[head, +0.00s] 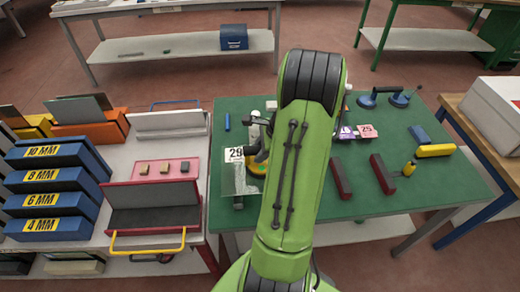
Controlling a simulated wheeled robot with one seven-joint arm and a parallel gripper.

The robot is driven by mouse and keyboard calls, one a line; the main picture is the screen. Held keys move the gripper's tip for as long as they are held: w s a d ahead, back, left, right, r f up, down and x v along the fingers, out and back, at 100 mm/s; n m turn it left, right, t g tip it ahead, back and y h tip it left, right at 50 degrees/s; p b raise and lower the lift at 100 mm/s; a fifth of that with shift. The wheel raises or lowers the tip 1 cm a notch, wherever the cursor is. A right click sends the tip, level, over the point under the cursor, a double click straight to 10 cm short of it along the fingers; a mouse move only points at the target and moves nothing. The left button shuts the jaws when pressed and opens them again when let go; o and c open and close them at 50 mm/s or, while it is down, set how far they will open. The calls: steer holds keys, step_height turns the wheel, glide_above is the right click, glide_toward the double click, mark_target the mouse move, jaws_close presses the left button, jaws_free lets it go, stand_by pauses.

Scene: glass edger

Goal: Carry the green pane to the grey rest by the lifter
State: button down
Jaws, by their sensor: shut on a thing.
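My gripper (260,148) is partly hidden behind my green arm, over the left part of the green table. It is shut on the edge of a clear pane (244,182) with a white label reading 29. The pane's tint is hard to tell against the green table top. The lifter (388,98), with blue suction cups and a dark handle, lies at the table's back right. Two dark red bars (340,178) (383,173) lie in front of it. I cannot make out a grey rest for certain; my arm hides the table's middle.
A left bench holds blue racks (52,183) and a red-framed rack (152,208). The table's front right is clear.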

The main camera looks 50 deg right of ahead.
mark_target(264, 163)
steer(key=shift+f+b, duration=2.5)
steer(key=shift+f, duration=1.05)
steer(key=shift+f, duration=0.35)
steer(key=c, duration=0.7)
jaws_free()
steer(key=shift+o, duration=0.5)
steer(key=shift+s+f, duration=0.1)
steer(key=p+v, duration=0.3)
steer(key=v, duration=1.3)
